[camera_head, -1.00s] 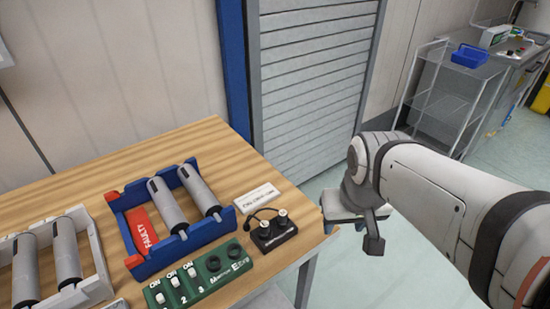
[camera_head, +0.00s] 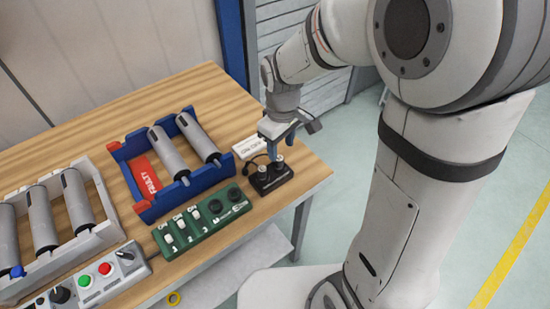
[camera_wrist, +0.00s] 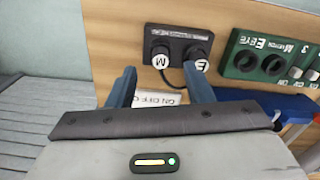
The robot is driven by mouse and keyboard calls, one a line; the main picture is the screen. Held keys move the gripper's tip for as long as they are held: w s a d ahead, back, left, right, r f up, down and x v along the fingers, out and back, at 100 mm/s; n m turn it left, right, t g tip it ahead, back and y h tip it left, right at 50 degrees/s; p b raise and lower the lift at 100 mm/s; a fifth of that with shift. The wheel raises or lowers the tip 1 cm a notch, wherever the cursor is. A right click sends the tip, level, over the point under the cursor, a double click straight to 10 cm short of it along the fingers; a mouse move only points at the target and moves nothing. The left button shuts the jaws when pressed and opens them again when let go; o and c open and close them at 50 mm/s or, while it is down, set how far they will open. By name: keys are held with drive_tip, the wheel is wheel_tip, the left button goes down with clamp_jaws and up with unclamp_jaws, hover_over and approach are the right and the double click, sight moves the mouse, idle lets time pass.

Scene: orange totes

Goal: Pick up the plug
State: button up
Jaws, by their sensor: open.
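Two round plugs with white caps sit in a black socket block (camera_head: 271,182) near the right end of the table. In the wrist view they read as the M plug (camera_wrist: 160,60) and the E plug (camera_wrist: 200,62), with a dark cable between them, on the black block (camera_wrist: 181,32). I cannot tell which one the task means. My gripper (camera_head: 277,143) is over the block in the head view, pointing down. In the wrist view its blue fingers (camera_wrist: 159,80) are apart and empty, just short of the plugs, with the M plug roughly between them.
A white label plate (camera_head: 249,148) lies close behind the block. A green switch box (camera_head: 205,219) is to its left, and a blue tray (camera_head: 133,150) with grey cylinders stands behind that box. The table's right edge is near.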

sight(280, 159)
wheel_tip(280, 159, down, 4)
drive_tip(key=shift+a+f, duration=0.15)
drive_tip(key=shift+f, duration=0.1)
clamp_jaws()
idle(0.5)
